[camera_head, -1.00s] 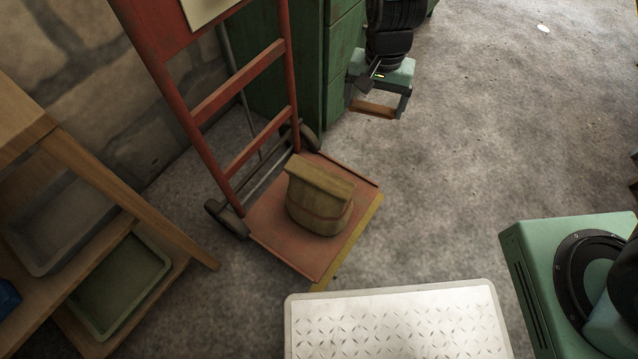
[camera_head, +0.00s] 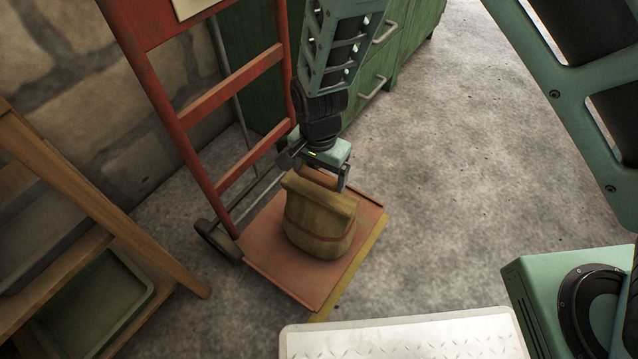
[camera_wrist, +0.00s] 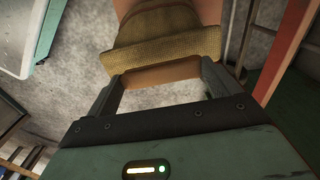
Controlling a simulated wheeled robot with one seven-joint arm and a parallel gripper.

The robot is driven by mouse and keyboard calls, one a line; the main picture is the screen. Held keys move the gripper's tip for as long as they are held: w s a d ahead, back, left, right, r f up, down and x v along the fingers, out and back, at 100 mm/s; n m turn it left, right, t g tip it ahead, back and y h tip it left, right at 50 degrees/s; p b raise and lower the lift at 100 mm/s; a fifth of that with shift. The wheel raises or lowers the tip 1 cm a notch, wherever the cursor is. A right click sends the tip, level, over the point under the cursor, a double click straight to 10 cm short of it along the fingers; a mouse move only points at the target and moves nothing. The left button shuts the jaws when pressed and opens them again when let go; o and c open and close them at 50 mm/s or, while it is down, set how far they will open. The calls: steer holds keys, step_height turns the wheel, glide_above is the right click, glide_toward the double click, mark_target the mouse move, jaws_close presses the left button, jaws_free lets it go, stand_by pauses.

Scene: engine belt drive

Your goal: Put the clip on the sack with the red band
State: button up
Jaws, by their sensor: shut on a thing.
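The tan sack (camera_head: 320,222) with a faint red band stands upright on the red plate of the hand truck. Its folded top also shows in the wrist view (camera_wrist: 165,48). My gripper (camera_head: 322,178) is at the back edge of the sack's folded top, pointing down. In the wrist view my gripper (camera_wrist: 163,80) is shut on the clip (camera_wrist: 160,75), an orange-brown bar spanning the two fingers, right beside the folded top. I cannot tell whether the clip touches the sack. In the head view the clip is mostly hidden by the gripper and sack.
The red hand truck (camera_head: 186,120) rises behind and left of the sack. A green cabinet (camera_head: 400,45) stands behind. A wooden shelf (camera_head: 150,235) with trays is at left. A white tread-plate surface (camera_head: 400,340) is in front. The concrete floor at right is open.

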mark_target(319, 177)
step_height(319, 177, down, 3)
steer(key=shift+f+b, duration=0.2)
steer(key=shift+b, duration=0.4)
steer(key=o, duration=0.7)
step_height(319, 177, up, 12)
steer(key=p, duration=0.5)
steer(key=shift+f, duration=0.15)
steer(key=s+d+r+n, duration=0.4)
steer(key=s+r, duration=0.2)
steer(key=s+d+r+n, duration=0.4)
steer(key=s+r+n, duration=0.1)
steer(key=s+r, duration=0.1)
steer(key=s+d+r+n, duration=0.3)
steer(key=s+r+n, duration=0.2)
steer(key=s+r, duration=0.1)
steer(key=shift+s+d+r+y, duration=0.15)
steer(key=shift+s+d+y, duration=0.15)
steer(key=shift+s+d, duration=0.1)
